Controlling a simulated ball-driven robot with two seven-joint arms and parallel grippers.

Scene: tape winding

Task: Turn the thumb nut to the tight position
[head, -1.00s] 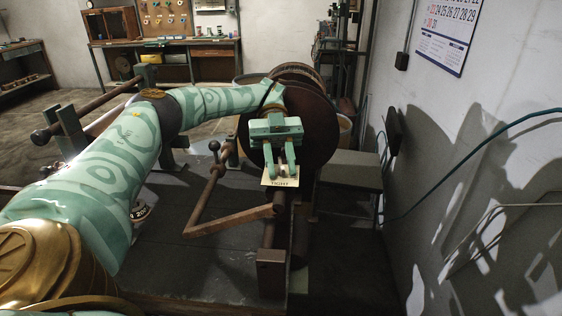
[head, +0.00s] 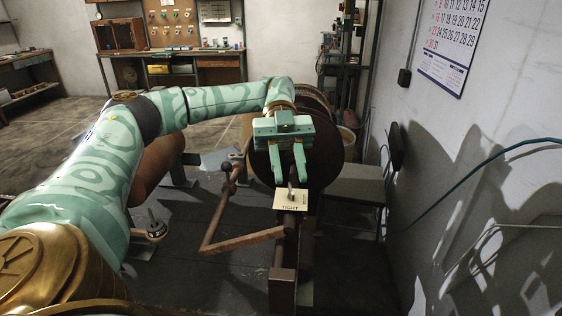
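The thumb nut (head: 291,193) looks like a small upright piece on a pale plate (head: 283,201) marked TIGHT, atop the dark post of the winding stand. It is small, and its exact angle is hard to tell. My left gripper (head: 289,181) points down just above and behind the plate. Its two fingers are apart with a clear gap and hold nothing. The tips look clear of the nut, though the depth between them is hard to judge. My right gripper is not in view.
A large dark round reel (head: 331,160) stands right behind the gripper. A crank handle (head: 245,241) reaches left from the post. A small post on a round base (head: 154,230) stands near my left arm. A wall with a calendar (head: 451,45) closes the right side.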

